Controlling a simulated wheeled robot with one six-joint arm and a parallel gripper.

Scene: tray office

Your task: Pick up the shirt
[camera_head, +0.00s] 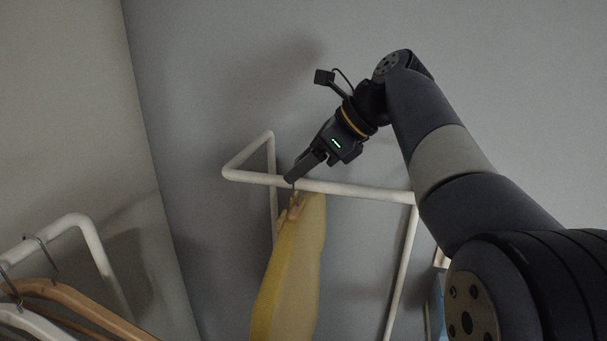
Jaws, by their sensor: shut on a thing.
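A yellow shirt (292,270) hangs below the top bar of a white rack, near the middle of the head view. The top of a wooden hanger shows at its collar, with a thin hook rising from it. My gripper (291,178) is at the bar, directly above the shirt, and is shut on the hanger's hook. The fingertips cover the upper part of the hook, so I cannot tell whether it still rests on the bar. The shirt's lower part is cut off by the frame's bottom edge.
The white rack (350,190) stands close to the grey wall. Another white rack (92,240) is at the lower left, with several hangers, one of them wooden (75,303). A blue item (437,300) shows partly behind my arm.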

